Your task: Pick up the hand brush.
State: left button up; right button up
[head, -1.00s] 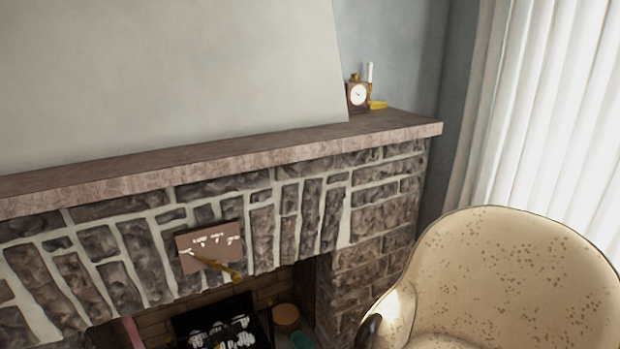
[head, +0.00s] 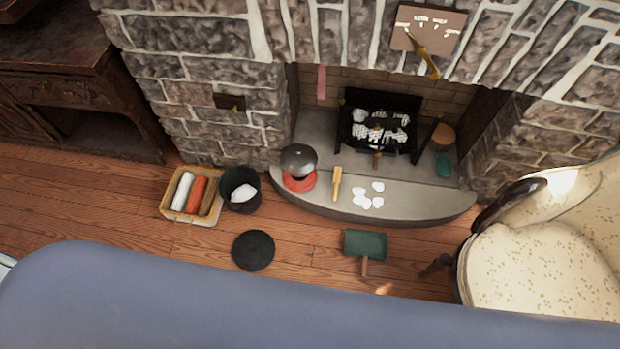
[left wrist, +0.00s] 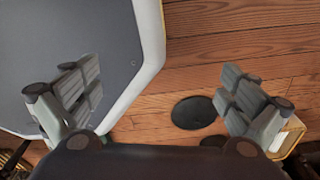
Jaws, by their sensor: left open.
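A small pale-yellow brush-like tool (head: 337,183) lies on the grey hearth slab in the head view and looks like the hand brush. A green flat tool with a wooden handle (head: 365,243) lies on the floor in front of the hearth; I cannot tell whether it is a brush or a dustpan. In the left wrist view, my left gripper (left wrist: 160,76) has its fingers wide apart with nothing between them, above wooden floor. Neither tool can be made out there. Neither gripper shows in the head view.
A basket with rolls (head: 163,205), a black bucket (head: 240,203) and a black disc (head: 253,251) stand left of centre. The disc also shows in the left wrist view (left wrist: 193,112). White pieces (head: 368,196) and a dark pot (head: 298,159) are on the hearth. An armchair (head: 535,270) is right.

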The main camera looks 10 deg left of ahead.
aim_at(336, 186)
jog(key=k+l, duration=0.8)
jog(key=l, duration=0.15)
